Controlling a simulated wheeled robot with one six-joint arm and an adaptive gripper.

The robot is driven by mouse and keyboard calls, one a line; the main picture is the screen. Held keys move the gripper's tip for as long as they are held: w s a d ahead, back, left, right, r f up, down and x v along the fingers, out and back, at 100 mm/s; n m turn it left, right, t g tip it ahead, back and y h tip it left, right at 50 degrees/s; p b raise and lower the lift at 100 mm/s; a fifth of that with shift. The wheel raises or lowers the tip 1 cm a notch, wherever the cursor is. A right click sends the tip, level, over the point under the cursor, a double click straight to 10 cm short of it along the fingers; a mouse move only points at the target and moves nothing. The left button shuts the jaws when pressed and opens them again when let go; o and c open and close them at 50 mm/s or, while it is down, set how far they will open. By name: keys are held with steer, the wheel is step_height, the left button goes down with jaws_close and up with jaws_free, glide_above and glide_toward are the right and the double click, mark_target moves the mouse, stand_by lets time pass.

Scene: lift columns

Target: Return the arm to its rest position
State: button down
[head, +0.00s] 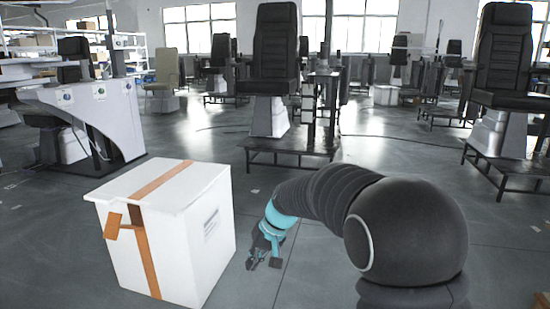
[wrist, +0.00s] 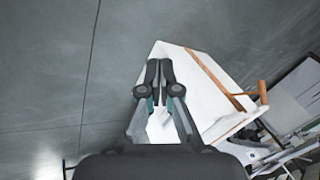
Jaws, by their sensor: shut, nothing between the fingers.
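My arm reaches forward and left in the head view, bent down at the teal wrist. My gripper (head: 262,262) hangs above the grey floor, just right of the white box. In the wrist view my gripper (wrist: 159,66) has its two dark fingers together and empty. The wrist view shows the white box partly behind the fingers. I cannot tell the exact gap between gripper and box.
A white box (head: 215,240) with brown tape stands at the front left; it also shows in the wrist view (wrist: 205,95). A white console (head: 115,115) stands behind it. Black chairs (head: 275,55) on dark platforms stand further back. Grey floor (head: 320,265) between box and arm is clear.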

steer(key=s+d+r+m+t+h+p, duration=0.1)
steer(key=s+d+r, duration=0.4)
steer(key=s, duration=0.5)
steer(key=s+d+r+t+h+p, duration=0.2)
steer(key=s+d+r+p, duration=0.2)
steer(key=s+d, duration=0.5)
steer(key=s+d+r+m+t+h+p, duration=0.1)
steer(key=s+d+r+h+p, duration=0.1)
steer(key=s+d+r, duration=0.5)
steer(key=s, duration=0.4)
steer(key=shift+d+m+t, duration=0.25)
steer(key=shift+m+t, duration=0.05)
steer(key=shift+d+r, duration=0.1)
steer(key=shift+d, duration=0.05)
